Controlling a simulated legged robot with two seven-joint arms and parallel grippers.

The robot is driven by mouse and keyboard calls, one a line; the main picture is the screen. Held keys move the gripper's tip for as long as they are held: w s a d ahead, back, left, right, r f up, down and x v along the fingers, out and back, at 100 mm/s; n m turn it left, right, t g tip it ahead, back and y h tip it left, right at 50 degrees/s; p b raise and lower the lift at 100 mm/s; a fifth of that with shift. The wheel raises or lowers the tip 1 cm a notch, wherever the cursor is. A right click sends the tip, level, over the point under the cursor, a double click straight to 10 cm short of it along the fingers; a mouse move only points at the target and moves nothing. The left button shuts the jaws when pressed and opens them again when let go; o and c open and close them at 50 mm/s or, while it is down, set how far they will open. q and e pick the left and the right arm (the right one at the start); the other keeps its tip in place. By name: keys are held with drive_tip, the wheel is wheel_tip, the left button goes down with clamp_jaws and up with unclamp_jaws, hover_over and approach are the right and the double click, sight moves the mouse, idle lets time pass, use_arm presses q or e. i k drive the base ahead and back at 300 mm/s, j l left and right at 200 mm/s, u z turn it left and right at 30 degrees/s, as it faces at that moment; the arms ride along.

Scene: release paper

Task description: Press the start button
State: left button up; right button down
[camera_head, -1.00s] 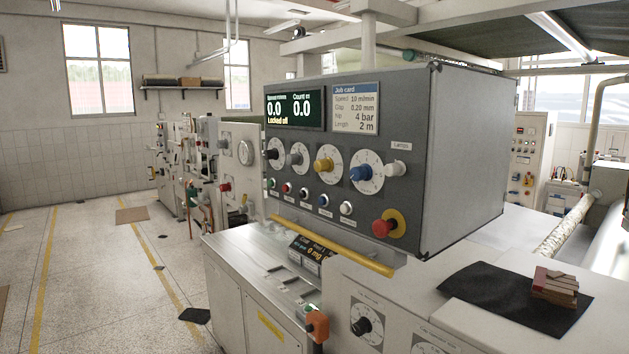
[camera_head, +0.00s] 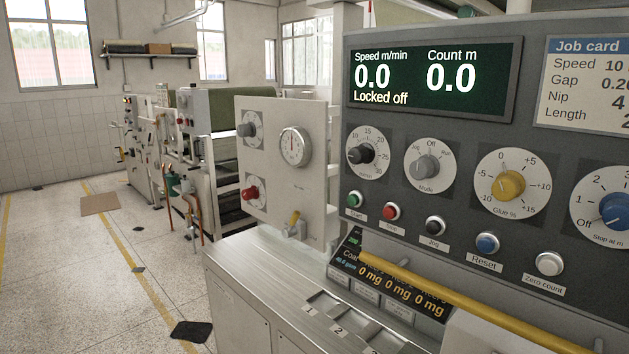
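The start button (camera_head: 355,199) is a small green round button with a label under it, at the left end of the button row on the grey control panel (camera_head: 400,215). To its right are the red stop button (camera_head: 391,211), the black jog button (camera_head: 435,225), the blue reset button (camera_head: 487,243) and the white zero count button (camera_head: 549,263). The display (camera_head: 432,78) above reads speed 0.0, count 0.0 and "Locked off". The mode knob (camera_head: 428,166) is grey. Neither of my grippers is in view.
A yellow rail (camera_head: 480,306) runs below the panel, over a scale display (camera_head: 390,285). A steel worktop (camera_head: 270,270) lies below left. A side panel with a gauge (camera_head: 295,147) stands behind. The floor (camera_head: 70,270) at left is mostly open, with a dark mat (camera_head: 191,331).

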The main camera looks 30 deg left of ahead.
sight(353, 199)
drive_tip(key=i+j, duration=0.1)
drive_tip(key=j, duration=0.25)
drive_tip(key=i+j, duration=0.1)
drive_tip(key=j, duration=0.3)
drive_tip(key=i+j, duration=0.1)
drive_tip(key=j, duration=0.25)
drive_tip(key=i+j, duration=0.1)
drive_tip(key=j, duration=0.3)
